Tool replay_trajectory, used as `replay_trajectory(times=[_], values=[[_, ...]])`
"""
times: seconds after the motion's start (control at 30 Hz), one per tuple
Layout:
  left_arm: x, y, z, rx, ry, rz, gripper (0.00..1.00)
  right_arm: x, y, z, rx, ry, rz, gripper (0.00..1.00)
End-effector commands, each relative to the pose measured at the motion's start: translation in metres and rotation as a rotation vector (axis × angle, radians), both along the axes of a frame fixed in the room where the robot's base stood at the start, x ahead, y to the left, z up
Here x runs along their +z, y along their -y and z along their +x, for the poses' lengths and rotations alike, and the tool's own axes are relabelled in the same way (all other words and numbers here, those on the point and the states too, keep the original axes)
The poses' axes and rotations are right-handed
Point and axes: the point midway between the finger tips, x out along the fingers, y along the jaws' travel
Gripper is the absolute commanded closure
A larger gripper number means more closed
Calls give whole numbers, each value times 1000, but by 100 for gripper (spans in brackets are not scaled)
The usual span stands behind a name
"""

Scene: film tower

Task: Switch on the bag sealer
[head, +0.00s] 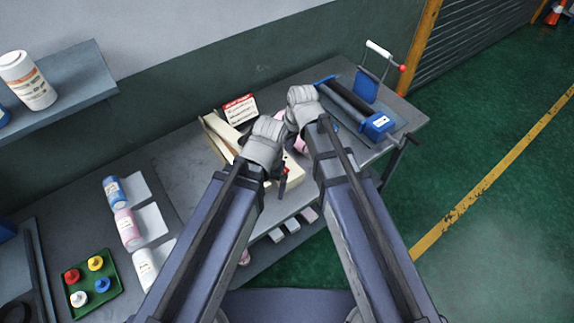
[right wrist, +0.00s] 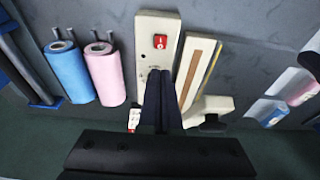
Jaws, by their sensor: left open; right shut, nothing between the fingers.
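The bag sealer (head: 215,137) is a long cream unit on the bench, partly hidden behind my arms. In the right wrist view its cream panel (right wrist: 148,28) bears a red rocker switch (right wrist: 160,42) with white marks; which way it is tipped I cannot tell. Its arm with a brown strip (right wrist: 200,60) lies alongside. My right gripper (right wrist: 158,74) is shut and empty, its tips over the panel a little below the switch in that view; contact is unclear. In the head view my right gripper (head: 303,105) is above my left gripper (head: 265,143). The left is open, its fingertips largely hidden.
A blue-ended roller machine (head: 378,125) stands at the bench's right end.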

Motion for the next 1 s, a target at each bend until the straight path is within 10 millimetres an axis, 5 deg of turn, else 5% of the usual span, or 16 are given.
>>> replay_trajectory(times=[0.37,1.0], values=[[-19,0,0,-3,0,1,0,-19,-2,3,0,-1,-1,100],[-104,0,0,-9,0,2,0,-104,-13,18,0,-1,-1,100]])
